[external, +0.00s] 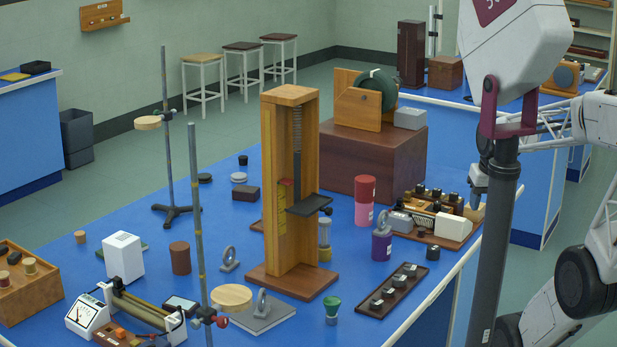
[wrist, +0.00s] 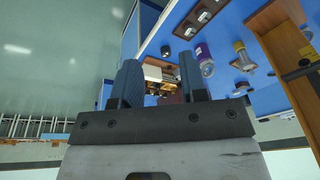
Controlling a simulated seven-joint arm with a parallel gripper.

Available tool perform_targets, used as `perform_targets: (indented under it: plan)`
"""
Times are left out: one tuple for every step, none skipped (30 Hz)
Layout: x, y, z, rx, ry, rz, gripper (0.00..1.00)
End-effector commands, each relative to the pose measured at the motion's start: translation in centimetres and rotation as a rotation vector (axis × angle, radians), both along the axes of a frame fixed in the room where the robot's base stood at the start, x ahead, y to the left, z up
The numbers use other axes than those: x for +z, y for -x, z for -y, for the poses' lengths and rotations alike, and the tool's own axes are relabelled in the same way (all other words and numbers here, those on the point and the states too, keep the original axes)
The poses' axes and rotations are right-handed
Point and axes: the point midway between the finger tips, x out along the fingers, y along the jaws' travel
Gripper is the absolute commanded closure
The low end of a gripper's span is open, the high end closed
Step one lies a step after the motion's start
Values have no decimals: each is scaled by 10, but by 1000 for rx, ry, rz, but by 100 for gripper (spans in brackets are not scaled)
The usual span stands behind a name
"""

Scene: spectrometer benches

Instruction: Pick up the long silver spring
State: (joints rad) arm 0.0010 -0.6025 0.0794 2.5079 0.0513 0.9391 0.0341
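A long silver-grey spring (external: 297,126) hangs upright inside the tall wooden stand (external: 273,190) in the external view. A dark shelf (external: 309,205) juts out of the stand below it. I cannot make out the spring in the wrist view, where part of the wooden stand (wrist: 287,62) shows at the right. My gripper (wrist: 158,80) has its two dark fingers spread apart in the wrist view, with nothing between them.
A purple bottle (external: 382,240), a red and pink cylinder (external: 364,202), a circuit board (external: 440,220) and a dark tray of weights (external: 391,291) stand right of the stand. A thin metal rod (external: 197,220) rises at its front left. A brown box (external: 375,165) is behind.

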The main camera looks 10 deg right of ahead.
Motion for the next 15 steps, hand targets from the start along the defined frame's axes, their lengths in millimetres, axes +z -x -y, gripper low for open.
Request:
perform_targets:
  plan:
    - [-1, -7, -4, -11, -21, -10, 61]
    - [-1, -11, -7, -20, -38, -14, 61]
    - [-1, -18, -12, -33, -61, -21, 61]
    - [-1, -23, -15, -44, -79, -27, 61]
    - [-1, -29, -19, -56, -100, -33, 61]
    - [-1, -37, -25, -74, -128, -42, 61]
    - [-1, -43, -29, -87, -149, -49, 61]
    - [-1, -50, -33, -101, -170, -56, 61]
    - [-2, -58, -39, -120, -199, -67, 61]
    - [-2, -65, -43, -135, -221, -74, 61]
    - [-3, -71, -48, -151, -243, -83, 61]
    - [-3, -80, -54, -171, -271, -94, 61]
    - [-3, -87, -58, -185, -293, -101, 61]
    - [-4, -94, -63, -199, -314, -110, 61]
    - [-5, -103, -69, -221, -342, -122, 61]
